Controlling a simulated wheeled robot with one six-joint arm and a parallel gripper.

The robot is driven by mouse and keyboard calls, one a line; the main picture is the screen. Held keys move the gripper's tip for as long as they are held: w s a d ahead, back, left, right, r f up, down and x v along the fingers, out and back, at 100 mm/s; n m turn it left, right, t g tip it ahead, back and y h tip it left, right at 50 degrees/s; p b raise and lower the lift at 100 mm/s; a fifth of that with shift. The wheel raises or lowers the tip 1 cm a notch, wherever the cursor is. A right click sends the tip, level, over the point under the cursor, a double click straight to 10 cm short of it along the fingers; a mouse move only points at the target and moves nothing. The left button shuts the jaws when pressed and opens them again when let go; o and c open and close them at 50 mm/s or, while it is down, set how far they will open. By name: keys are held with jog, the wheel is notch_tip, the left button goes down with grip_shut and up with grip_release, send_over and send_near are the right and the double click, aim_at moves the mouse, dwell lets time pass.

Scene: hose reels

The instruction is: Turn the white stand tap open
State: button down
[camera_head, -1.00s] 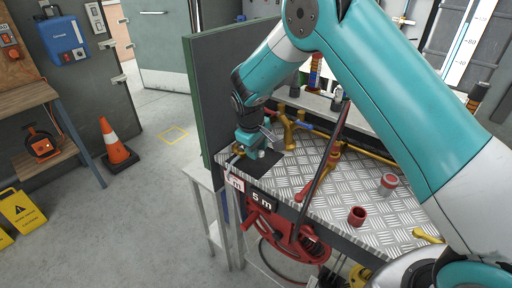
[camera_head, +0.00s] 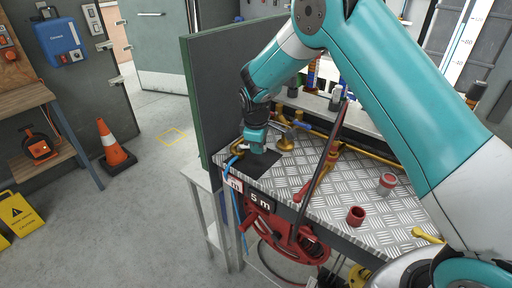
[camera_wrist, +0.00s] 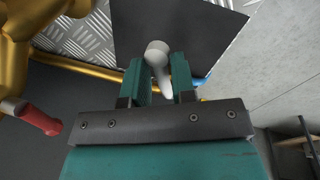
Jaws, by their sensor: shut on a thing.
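The white tap handle (camera_wrist: 157,48) shows in the wrist view, with a rounded knob at its upper end. My gripper (camera_wrist: 158,72) has its two green fingers around the handle, one on each side, and is shut on it. In the head view my gripper (camera_head: 255,149) points down over the dark square plate (camera_head: 262,166) at the left end of the bench. There my gripper mostly hides the white tap, so how far it is turned cannot be told.
A brass tap (camera_head: 285,141) stands close right of my gripper. A red lever (camera_wrist: 42,120) shows at left in the wrist view. A blue hose (camera_head: 229,166) hangs at the bench's left corner, beside a dark upright panel (camera_head: 235,85). A red cup (camera_head: 356,216) stands farther right.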

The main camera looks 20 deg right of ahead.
jog(key=w+n, duration=0.1)
jog(key=d+n, duration=0.1)
jog(key=n, duration=0.1)
jog(key=shift+w+n+y, duration=0.3)
jog(key=shift+w, duration=0.05)
jog(key=shift+w+d+r+n+t+b, duration=0.1)
jog(key=shift+w+n+t+b, duration=0.45)
jog(key=shift+n, duration=0.75)
jog(key=shift+w+g, duration=0.2)
jog(key=shift+g, duration=0.15)
jog(key=c, duration=1.1)
grip_release()
jog(key=s+r+b, duration=0.1)
jog(key=r, duration=0.7)
jog(key=s+r+b, duration=0.1)
jog(key=s+r, duration=0.1)
jog(key=r, duration=0.7)
jog(key=shift+s+b, duration=0.25)
jog(key=shift+b, duration=0.1)
jog(key=shift+c, duration=0.2)
